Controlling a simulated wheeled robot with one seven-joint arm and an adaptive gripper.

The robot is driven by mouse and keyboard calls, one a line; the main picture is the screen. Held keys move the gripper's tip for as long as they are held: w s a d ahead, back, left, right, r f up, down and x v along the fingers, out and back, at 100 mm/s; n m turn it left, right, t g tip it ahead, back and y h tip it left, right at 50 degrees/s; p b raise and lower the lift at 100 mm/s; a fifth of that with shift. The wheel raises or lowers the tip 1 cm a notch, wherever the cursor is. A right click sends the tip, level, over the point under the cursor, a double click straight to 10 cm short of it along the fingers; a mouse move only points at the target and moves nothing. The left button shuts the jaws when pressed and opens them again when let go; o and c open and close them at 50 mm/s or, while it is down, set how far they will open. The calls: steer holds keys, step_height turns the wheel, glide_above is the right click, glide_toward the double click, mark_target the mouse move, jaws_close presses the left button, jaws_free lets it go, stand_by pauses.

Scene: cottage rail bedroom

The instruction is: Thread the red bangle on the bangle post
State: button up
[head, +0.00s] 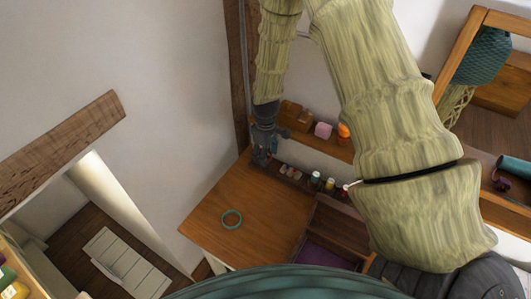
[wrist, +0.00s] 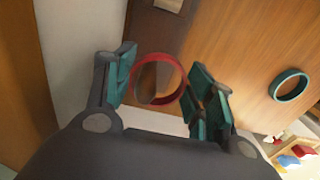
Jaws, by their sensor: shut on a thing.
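In the wrist view the red bangle (wrist: 160,56) is held between the teal-padded fingers of my gripper (wrist: 163,82). Its ring opening faces the camera. In the head view my gripper (head: 262,154) hangs above the back left corner of the wooden desk (head: 200,218), by the wall. The red bangle cannot be made out there. I cannot pick out the bangle post with certainty in either view.
A teal bangle (head: 223,219) lies flat on the desk's left part; it also shows in the wrist view (wrist: 277,80). An open compartment (head: 325,245) is at the right. Bare desk surrounds the teal bangle.

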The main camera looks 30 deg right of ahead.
steer(key=shift+f+b, duration=0.8)
steer(key=shift+f, duration=0.95)
stand_by(0.8)
steer(key=o, duration=1)
steer(key=shift+o, duration=0.2)
step_height(320, 180, up, 12)
stand_by(0.6)
